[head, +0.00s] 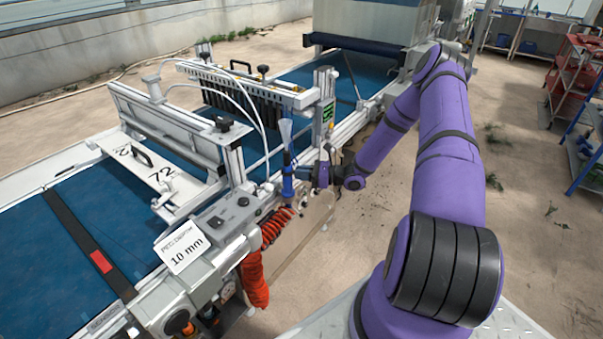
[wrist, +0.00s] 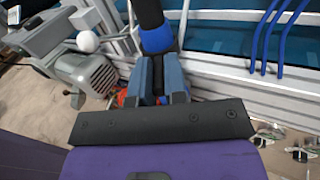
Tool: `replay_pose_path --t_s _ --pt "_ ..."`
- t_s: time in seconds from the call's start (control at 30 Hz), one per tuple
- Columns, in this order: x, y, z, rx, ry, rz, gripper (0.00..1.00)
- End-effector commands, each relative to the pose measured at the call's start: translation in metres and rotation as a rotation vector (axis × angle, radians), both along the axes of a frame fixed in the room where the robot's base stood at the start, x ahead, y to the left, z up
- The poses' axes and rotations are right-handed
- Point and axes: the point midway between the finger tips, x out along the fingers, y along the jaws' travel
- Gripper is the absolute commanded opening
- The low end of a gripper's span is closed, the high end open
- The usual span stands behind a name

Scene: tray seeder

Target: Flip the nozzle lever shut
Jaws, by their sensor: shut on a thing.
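A slim blue nozzle (head: 287,181) with a pale flared top stands upright at the near side of the seeder, above an orange coiled hose. My gripper (head: 303,174) reaches it from the right, at the end of my purple arm. In the wrist view, my gripper (wrist: 158,68) is shut on a dark part directly below the nozzle's bright blue collar (wrist: 157,39). The fingers hide most of the held part. I cannot make out the lever or its position.
The orange coiled hose (head: 256,278) hangs below the nozzle. The seeder's white frame and blue belt (head: 50,242) fill the left. In the wrist view, a grey motor (wrist: 90,74) and a white ball knob (wrist: 87,41) lie left. Open floor (head: 350,225) lies right of the machine.

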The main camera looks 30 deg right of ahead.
Motion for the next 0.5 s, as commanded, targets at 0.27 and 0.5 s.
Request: replay_pose_path --t_s 0.27,0.5 --pt "-0.006 0.006 0.000 0.004 0.003 -0.155 0.00" --pt "-0.012 0.016 0.000 0.005 0.005 -0.372 0.00"
